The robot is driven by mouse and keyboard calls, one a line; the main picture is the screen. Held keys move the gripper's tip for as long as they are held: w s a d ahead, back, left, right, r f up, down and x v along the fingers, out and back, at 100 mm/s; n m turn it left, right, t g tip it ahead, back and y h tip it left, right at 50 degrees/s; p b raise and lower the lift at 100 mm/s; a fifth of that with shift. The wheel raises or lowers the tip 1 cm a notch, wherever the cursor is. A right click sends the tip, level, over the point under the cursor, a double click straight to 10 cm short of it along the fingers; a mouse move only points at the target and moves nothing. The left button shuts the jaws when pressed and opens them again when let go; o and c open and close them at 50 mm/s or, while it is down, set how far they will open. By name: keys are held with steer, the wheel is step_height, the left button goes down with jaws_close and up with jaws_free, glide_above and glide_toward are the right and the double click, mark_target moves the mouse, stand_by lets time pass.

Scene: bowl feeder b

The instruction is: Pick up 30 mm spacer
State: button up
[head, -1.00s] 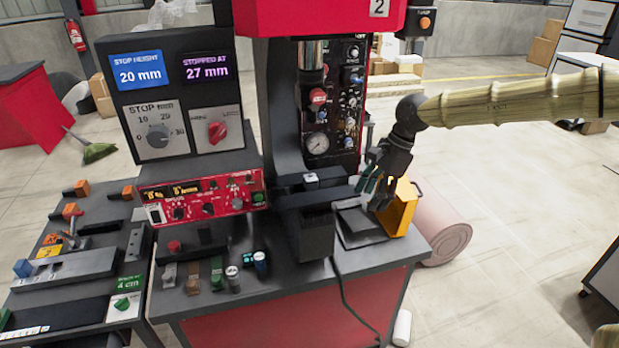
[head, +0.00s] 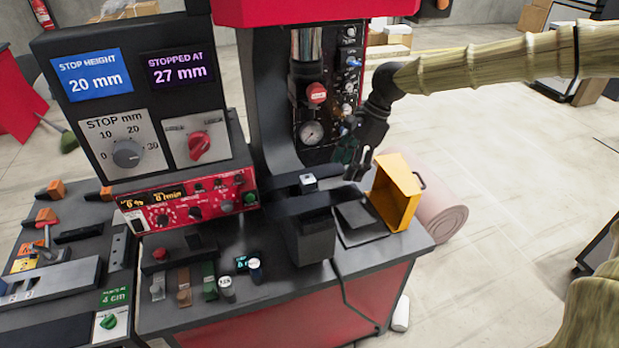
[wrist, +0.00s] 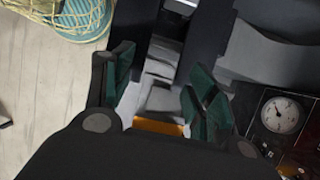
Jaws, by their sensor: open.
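My gripper (head: 355,165) is open and empty, above the right side of the press table, just left of an orange open-sided box. In the wrist view its two green-padded fingers (wrist: 160,95) stand wide apart over grey and dark machine parts. Small pieces stand in a row at the table's front left: a grey one (head: 158,286), a brown one (head: 184,288), a green one (head: 210,282), a white-topped cylinder (head: 227,288) and a dark cylinder with a white top (head: 256,270). Their markings are too small to read, so I cannot tell which is the 30 mm spacer.
The dark press block (head: 315,235) stands between my gripper and the small pieces. The orange box (head: 397,190) is at the table's right edge, beside a grey plate (head: 362,220). A red control panel (head: 190,203) sits behind the pieces. A cable hangs over the front.

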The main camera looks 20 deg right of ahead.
mark_target(309, 178)
steer(key=a+p, duration=0.1)
steer(key=a, duration=0.3)
steer(key=shift+a, duration=0.3)
steer(key=a+p, duration=0.2)
steer(key=a, duration=0.3)
steer(key=shift+s, duration=0.1)
steer(key=shift+a+f+p, duration=0.25)
steer(key=shift+f+p, duration=0.3)
steer(key=shift+f, duration=0.1)
steer(key=c, duration=1.1)
steer(key=shift+c, duration=0.2)
